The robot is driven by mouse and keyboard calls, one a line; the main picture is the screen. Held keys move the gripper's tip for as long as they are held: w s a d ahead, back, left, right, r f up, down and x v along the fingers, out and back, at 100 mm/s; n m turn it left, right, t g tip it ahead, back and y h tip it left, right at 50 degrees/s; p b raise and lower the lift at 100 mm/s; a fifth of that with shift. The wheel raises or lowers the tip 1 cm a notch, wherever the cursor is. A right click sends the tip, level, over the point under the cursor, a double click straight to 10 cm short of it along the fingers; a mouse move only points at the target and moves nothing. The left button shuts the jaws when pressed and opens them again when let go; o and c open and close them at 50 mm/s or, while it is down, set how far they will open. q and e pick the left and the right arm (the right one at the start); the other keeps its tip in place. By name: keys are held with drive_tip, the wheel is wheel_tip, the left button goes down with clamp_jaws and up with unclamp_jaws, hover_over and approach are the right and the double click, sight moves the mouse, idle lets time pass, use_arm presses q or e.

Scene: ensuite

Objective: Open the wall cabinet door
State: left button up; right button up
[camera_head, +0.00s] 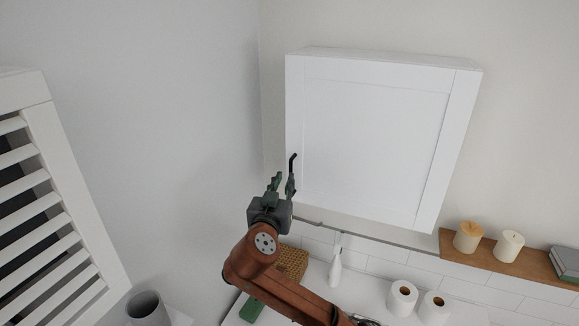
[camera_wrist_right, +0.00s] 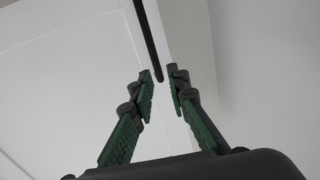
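The white wall cabinet (camera_head: 372,130) hangs on the back wall, and its framed door looks shut. A dark bar handle (camera_head: 293,162) is on the door's lower left edge; its upper part shows in the right wrist view (camera_wrist_right: 148,35). My right gripper (camera_head: 281,182) is just below and beside the handle, at the cabinet's lower left corner. In the right wrist view its green fingers (camera_wrist_right: 162,86) are apart, with the handle's lower end near the gap between the tips. I cannot tell whether they touch it. My left gripper is not in view.
A white louvred panel (camera_head: 60,200) stands at the left. Below the cabinet are a rail (camera_head: 375,240), a white bottle (camera_head: 335,270), toilet rolls (camera_head: 402,297) and a woven box (camera_head: 291,262). A wooden shelf (camera_head: 500,263) with candles is at the right. The wall left of the cabinet is bare.

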sight(290, 169)
drive_tip(key=w, duration=0.2)
drive_tip(key=w+d+p, duration=0.1)
drive_tip(key=w, duration=0.1)
drive_tip(key=w+d+p, duration=0.1)
drive_tip(key=w, duration=0.1)
drive_tip(key=shift+w, duration=0.5)
clamp_jaws()
